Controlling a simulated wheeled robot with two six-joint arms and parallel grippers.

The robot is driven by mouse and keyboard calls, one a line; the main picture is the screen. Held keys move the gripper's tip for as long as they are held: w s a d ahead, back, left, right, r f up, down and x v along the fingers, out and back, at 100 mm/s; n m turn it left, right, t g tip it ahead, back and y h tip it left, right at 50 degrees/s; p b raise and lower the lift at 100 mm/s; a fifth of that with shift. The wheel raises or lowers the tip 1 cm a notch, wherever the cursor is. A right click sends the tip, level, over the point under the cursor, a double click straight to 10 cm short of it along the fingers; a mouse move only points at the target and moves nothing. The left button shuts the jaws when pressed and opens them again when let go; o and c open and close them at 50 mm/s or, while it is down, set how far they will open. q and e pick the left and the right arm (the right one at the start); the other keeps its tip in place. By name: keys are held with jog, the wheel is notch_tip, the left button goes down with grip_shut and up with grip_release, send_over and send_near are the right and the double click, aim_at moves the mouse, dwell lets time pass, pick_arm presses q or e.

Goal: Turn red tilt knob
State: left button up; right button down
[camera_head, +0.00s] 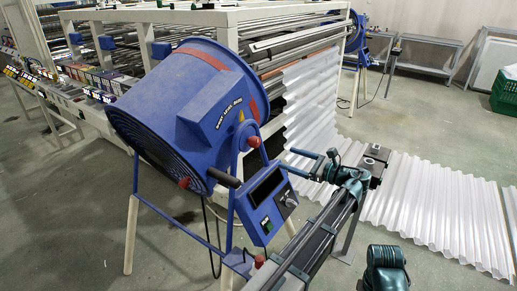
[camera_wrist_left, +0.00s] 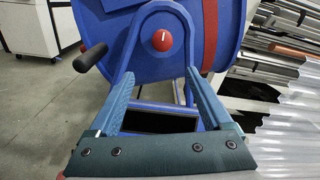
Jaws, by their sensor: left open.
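The red tilt knob (camera_head: 254,141) sits at the top of the blue bracket on the side of a blue drum-shaped fan (camera_head: 196,85). In the left wrist view the red knob (camera_wrist_left: 163,40) is round, with a short, nearly upright white mark. My left gripper (camera_head: 289,162) is to the right of the knob in the head view, its teal fingers pointing at the fan. In the left wrist view my left gripper (camera_wrist_left: 159,73) is open and empty. The knob appears ahead of the fingertips, between and above them, apart from them. My right gripper cannot be made out.
A control box (camera_head: 265,200) with a dark screen and a dial hangs below the knob. A black handle (camera_head: 223,178) sticks out beside it. Another red knob (camera_head: 184,183) is on the fan's lower front. White corrugated sheet (camera_head: 420,195) lies at the right.

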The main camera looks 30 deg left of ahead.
aim_at(258, 144)
pick_arm(q)
jog(key=a, duration=0.4)
jog(key=w+a, duration=0.1)
jog(key=a, duration=0.9)
jog(key=shift+w+r, duration=0.2)
jog(key=shift+r, duration=0.15)
grip_shut()
